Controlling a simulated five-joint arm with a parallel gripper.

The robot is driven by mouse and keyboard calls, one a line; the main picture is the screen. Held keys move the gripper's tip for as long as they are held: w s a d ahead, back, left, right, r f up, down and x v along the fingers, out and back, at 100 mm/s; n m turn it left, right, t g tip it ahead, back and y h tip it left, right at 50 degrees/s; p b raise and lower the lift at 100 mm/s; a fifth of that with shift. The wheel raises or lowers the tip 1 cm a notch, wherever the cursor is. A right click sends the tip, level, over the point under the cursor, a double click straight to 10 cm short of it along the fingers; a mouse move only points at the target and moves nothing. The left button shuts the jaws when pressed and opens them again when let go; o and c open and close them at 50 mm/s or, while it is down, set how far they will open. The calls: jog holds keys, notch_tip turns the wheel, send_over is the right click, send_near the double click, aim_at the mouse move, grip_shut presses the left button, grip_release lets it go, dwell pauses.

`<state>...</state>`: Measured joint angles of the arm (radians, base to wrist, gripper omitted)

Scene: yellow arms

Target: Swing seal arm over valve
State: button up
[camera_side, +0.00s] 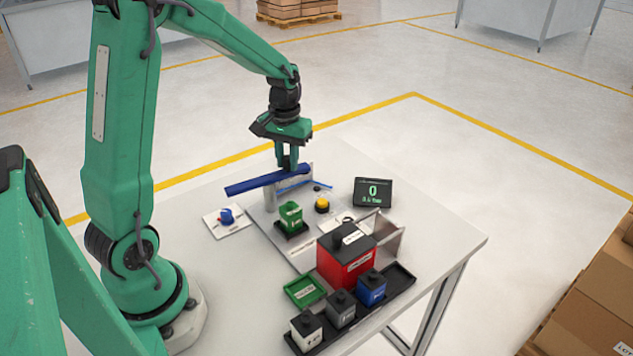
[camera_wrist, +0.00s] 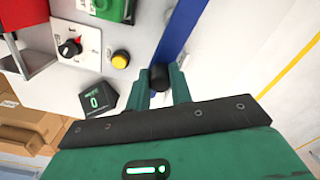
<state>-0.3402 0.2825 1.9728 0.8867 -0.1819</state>
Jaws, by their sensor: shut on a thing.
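The seal arm (camera_side: 262,181) is a long blue bar in the side view. It reaches from under my gripper (camera_side: 288,166) out to the left, raised above the table. In the wrist view the blue bar (camera_wrist: 184,38) runs up from a dark knob (camera_wrist: 159,76) at its near end. My gripper (camera_wrist: 160,88) is shut on that knob, one finger on each side. A green block (camera_side: 290,214) on a dark base, perhaps the valve, stands in front of the bar, not under it. Its edge shows in the wrist view (camera_wrist: 112,9).
A yellow button (camera_side: 322,205), a display reading 0 (camera_side: 373,192) and a blue knob on a white plate (camera_side: 228,217) are near. A red box (camera_side: 346,265), a green tray (camera_side: 305,290) and a black tray with several blocks (camera_side: 402,276) stand in front. The table's right side is clear.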

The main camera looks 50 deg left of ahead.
jog(key=shift+s+d, duration=0.1)
jog(key=shift+d, duration=0.4)
jog(key=shift+s+d, duration=0.2)
jog(key=shift+d, duration=0.25)
jog(key=shift+s+d, duration=0.1)
jog(key=shift+d, duration=0.05)
dwell(0.6)
jog(key=shift+s+d, duration=0.35)
jog(key=shift+d, duration=0.05)
jog(key=shift+s+d, duration=0.15)
dwell(0.3)
jog(key=shift+s+d, duration=0.25)
jog(key=shift+s, duration=0.1)
